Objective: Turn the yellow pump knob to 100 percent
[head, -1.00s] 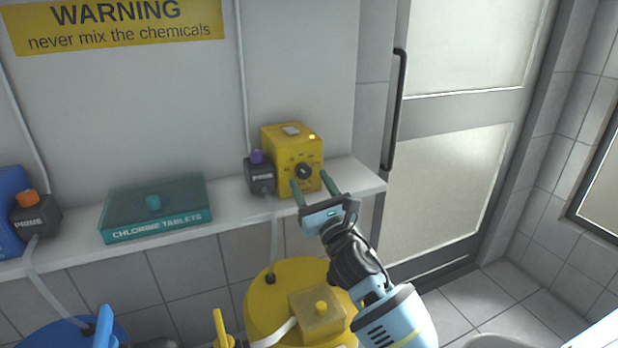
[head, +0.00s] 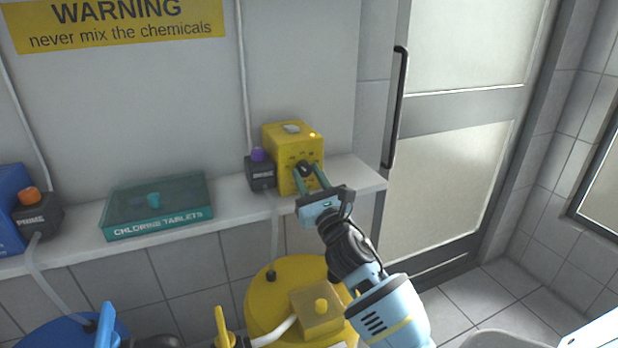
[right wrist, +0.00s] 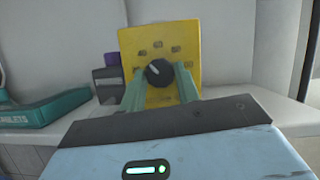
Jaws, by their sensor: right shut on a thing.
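The yellow pump box (head: 282,140) stands on the white shelf, with a black round knob (head: 304,169) on its front face. In the right wrist view the knob (right wrist: 158,73) shows a pale pointer line tilted to the upper left, with several small marks around it on the yellow pump's face (right wrist: 190,35). My right gripper (head: 305,172) is at the pump's front, its two green fingers shut on the knob from both sides. The fingers also show in the right wrist view (right wrist: 160,85). My left gripper is not in view.
A black PRIME unit with a purple button (head: 260,172) stands just left of the pump. A teal chlorine tablets box (head: 155,205) lies further left on the shelf (head: 235,213). A yellow drum (head: 268,300) stands below. A door with a black handle (head: 395,110) is to the right.

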